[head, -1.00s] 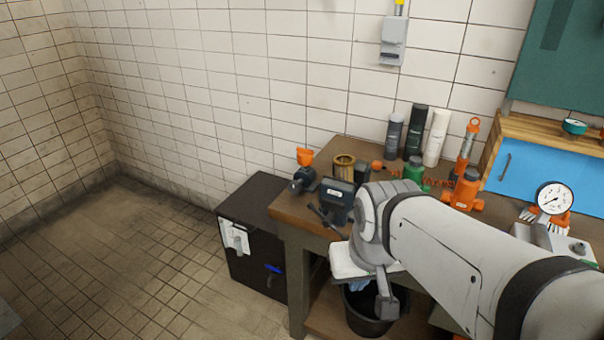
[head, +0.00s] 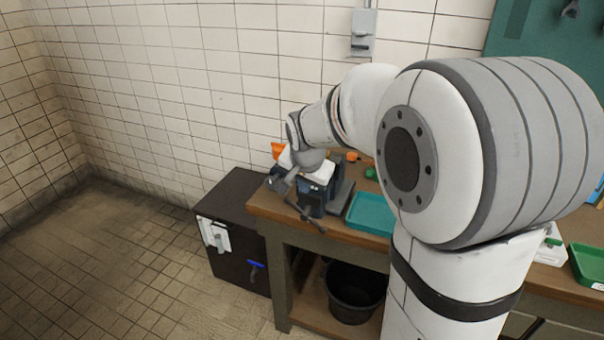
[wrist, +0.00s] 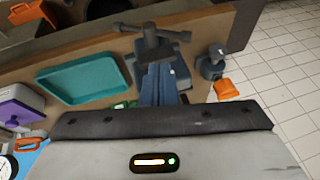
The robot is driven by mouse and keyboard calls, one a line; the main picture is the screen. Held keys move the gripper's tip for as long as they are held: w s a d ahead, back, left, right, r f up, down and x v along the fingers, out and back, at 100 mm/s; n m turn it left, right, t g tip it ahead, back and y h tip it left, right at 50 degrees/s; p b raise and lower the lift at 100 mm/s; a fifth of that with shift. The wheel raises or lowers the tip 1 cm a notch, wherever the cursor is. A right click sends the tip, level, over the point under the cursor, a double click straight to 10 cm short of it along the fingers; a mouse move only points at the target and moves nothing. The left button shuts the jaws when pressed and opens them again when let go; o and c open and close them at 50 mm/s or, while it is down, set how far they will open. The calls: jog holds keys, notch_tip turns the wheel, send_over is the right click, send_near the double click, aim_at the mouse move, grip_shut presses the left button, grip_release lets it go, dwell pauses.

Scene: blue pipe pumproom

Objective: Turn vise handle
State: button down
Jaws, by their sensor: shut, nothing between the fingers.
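The dark blue-grey vise (head: 312,200) stands at the left front corner of the workbench. Its dark bar handle (head: 306,217) sticks out at the front edge and slopes down to the right in the head view. In the wrist view the handle (wrist: 152,36) shows at the top centre, with the vise body (wrist: 160,82) below it. My wrist hides part of the vise top.
A teal tray (head: 371,212) lies right of the vise. A dark cabinet (head: 232,262) stands left of the bench, and a black bucket (head: 352,295) is on the lower shelf. An orange-topped item (wrist: 226,89) is close beside the vise. The tiled floor at left is clear.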

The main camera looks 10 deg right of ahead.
aim_at(293, 203)
jog(key=x, duration=0.5)
jog(key=a+p+x, duration=0.1)
jog(key=x, duration=0.1)
jog(key=shift+w+f, duration=0.15)
jog(key=shift+w, duration=0.05)
jog(key=shift+w+a+f, duration=0.25)
jog(key=shift+f, duration=0.2)
jog(key=shift+w+a+f+b, duration=0.25)
jog(key=shift+f+b, duration=0.2)
jog(key=shift+b, duration=0.35)
jog(key=shift+a+f+b, duration=0.15)
jog(key=shift+b, duration=0.25)
jog(key=shift+w, duration=0.15)
